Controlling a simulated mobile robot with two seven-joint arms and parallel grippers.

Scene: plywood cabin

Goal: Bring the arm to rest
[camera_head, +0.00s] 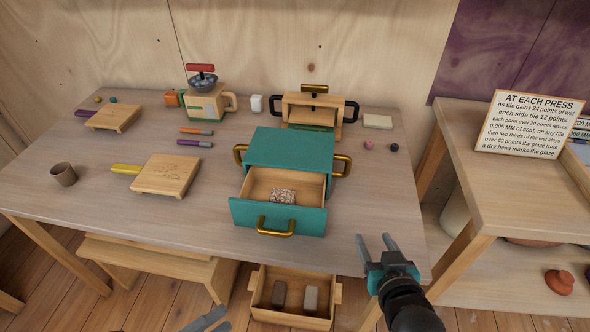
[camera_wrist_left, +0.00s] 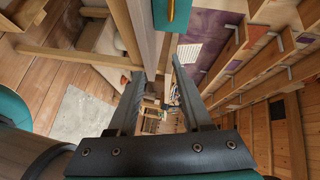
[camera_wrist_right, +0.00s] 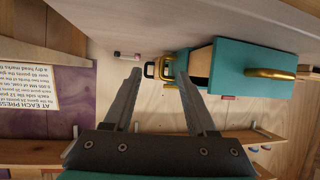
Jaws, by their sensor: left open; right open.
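My right gripper (camera_head: 376,241) is open and empty at the front right of the table, to the right of the open teal drawer. Its parted fingers also show in the right wrist view (camera_wrist_right: 160,76), with the drawer beyond them. My left gripper (camera_head: 207,320) shows only as grey fingertips at the bottom edge, low in front of the table. In the left wrist view its fingers (camera_wrist_left: 158,72) are apart with nothing held between them. The rest of the left arm is outside the head view.
The teal cabinet (camera_head: 290,148) has its drawer (camera_head: 254,216) pulled out, with a speckled block (camera_head: 282,196) inside. A wooden box (camera_head: 265,315) with two blocks is below the table (camera_head: 110,200). A side table (camera_head: 510,200) with a sign (camera_head: 528,125) stands right.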

